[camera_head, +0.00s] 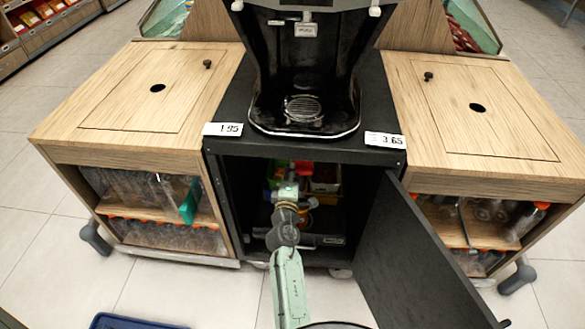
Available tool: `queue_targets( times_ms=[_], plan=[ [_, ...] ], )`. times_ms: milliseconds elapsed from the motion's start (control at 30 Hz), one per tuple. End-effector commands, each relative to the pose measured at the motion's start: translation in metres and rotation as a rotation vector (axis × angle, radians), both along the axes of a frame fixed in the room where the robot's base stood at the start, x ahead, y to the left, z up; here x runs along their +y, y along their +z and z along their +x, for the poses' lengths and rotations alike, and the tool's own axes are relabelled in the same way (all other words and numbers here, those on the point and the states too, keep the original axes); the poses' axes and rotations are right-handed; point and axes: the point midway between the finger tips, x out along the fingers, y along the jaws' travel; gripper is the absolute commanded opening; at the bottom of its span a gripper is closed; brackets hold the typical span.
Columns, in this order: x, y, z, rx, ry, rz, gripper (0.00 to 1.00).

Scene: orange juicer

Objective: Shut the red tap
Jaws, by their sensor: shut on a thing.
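My gripper (289,172) reaches into the open black cabinet under the juicer (303,65). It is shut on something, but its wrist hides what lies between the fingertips. An orange-red part (311,203) shows just right of my wrist. I cannot tell which of these, if any, is the red tap. A pale tap (305,29) is on the front of the juicer, well above the gripper.
The black cabinet door (415,255) stands open on the right. A box with a yellow edge (326,186) is inside the cabinet. Wooden counters with bottles below stand left (60,125) and right (535,110). A blue crate (130,321) lies at the bottom edge.

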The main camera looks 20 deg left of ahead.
Motion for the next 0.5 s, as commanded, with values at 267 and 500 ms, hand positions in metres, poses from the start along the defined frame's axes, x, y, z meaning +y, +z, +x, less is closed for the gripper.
queue_targets(
  times_ms=[267,500],
  plan=[
    [-0.0001,-0.0002,0.0008,-0.023,0.0,-0.067,0.0],
    [0.0,-0.0004,0.0008,-0.026,0.0,-0.079,0.0]
  ],
)
